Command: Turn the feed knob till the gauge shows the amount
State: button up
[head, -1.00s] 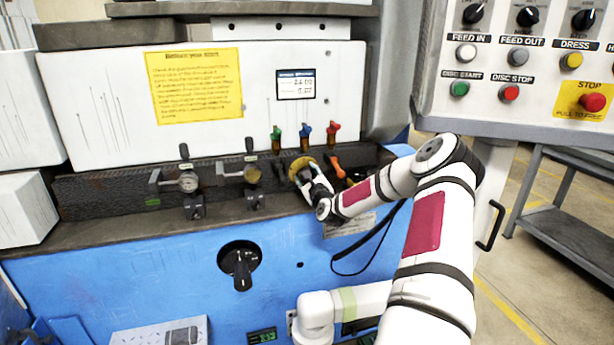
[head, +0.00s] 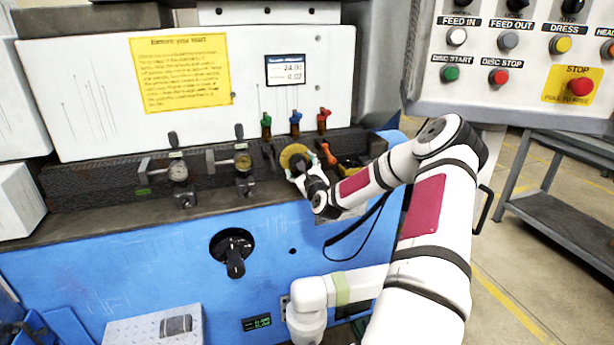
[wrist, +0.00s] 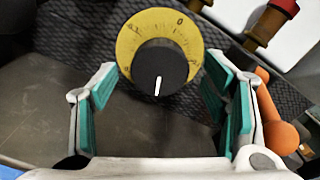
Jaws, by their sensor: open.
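The feed knob (wrist: 160,68) is black with a white line pointing down in the wrist view, on a yellow dial (wrist: 137,35) with a 0 mark at its upper right. The dial also shows in the head view (head: 294,155), with the knob partly hidden by my gripper (head: 308,180). My gripper (wrist: 161,82) is open and empty; its green-padded fingers are to the left and right of the knob with gaps on both sides.
Green, blue and red levers (head: 295,122) stand above the dial, and an orange lever (wrist: 278,130) lies close to the right finger. Two small gauges on brackets (head: 178,172) are to the left. A button panel (head: 515,60) hangs at upper right.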

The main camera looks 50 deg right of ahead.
jog(key=v, duration=0.9)
jog(key=shift+d, duration=0.1)
